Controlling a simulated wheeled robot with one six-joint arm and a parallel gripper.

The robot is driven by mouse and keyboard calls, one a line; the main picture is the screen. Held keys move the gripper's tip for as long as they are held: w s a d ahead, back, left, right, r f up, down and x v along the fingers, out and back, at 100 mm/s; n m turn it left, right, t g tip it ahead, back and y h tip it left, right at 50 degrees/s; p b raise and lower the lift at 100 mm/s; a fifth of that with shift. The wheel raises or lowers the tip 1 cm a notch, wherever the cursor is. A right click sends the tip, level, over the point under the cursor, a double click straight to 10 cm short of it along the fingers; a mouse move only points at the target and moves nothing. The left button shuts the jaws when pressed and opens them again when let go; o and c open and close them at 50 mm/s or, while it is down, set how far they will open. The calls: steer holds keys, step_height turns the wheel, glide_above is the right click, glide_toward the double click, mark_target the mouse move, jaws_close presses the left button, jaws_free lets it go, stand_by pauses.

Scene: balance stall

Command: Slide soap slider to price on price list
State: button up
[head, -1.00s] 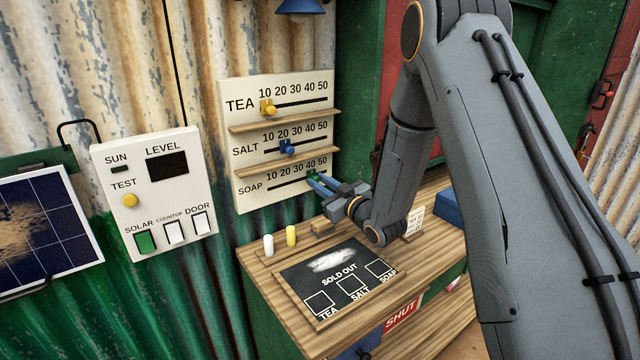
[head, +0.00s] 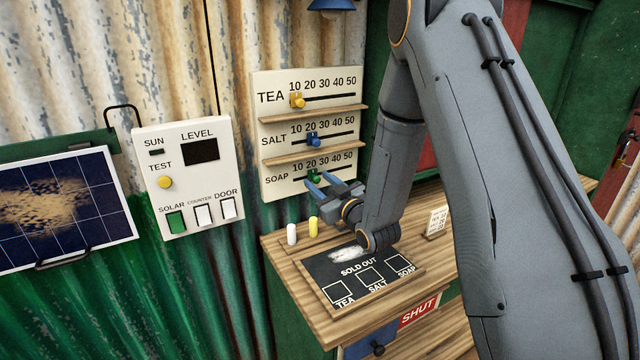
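The soap slider (head: 314,175) is a green knob on the lowest row of the white price board (head: 262,128). It stands at about the 20 mark. My gripper (head: 319,182) is at the soap row, its two blue fingers pointing at the board. The fingers are apart, with their tips just below and right of the green knob. I cannot tell whether they touch it. A small white card (head: 437,221), possibly the price list, stands on the counter right of my wrist; its writing is too small to read.
The yellow tea slider (head: 297,101) is near 10 and the blue salt slider (head: 313,140) near 20. Wooden ledges (head: 315,151) separate the rows. A white peg (head: 292,234), a yellow peg (head: 313,227) and a sold-out board (head: 327,277) are on the counter below.

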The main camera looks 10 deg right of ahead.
steer(key=shift+s, duration=0.1)
steer(key=b+v, duration=0.2)
steer(key=v, duration=0.5)
steer(key=shift+s, duration=0.25)
steer(key=shift+d, duration=0.15)
steer(key=s+d+f+m+g+h, duration=0.1)
steer(key=s+f+g, duration=0.1)
steer(key=s+d+f+m+g+h, duration=0.1)
steer(key=s+d+f+g+h, duration=0.1)
steer(key=s+g, duration=0.1)
steer(key=s+d+f+m+g+h, duration=0.1)
steer(key=s+f+g+h, duration=0.1)
steer(key=shift+s+d+f+g, duration=0.25)
steer(key=shift+g, duration=0.15)
steer(key=s+g, duration=0.1)
steer(key=s, duration=0.1)
steer(key=s+m+g, duration=0.1)
steer(key=s, duration=0.1)
steer(key=s+f+g+h, duration=0.1)
steer(key=s, duration=0.1)
steer(key=shift+s+d+m, duration=0.3)
steer(key=shift+m, duration=0.1)
steer(key=s+a+r+m+g, duration=0.1)
steer(key=s+g, duration=0.4)
steer(key=s, duration=0.8)
steer(key=shift+m, duration=0.4)
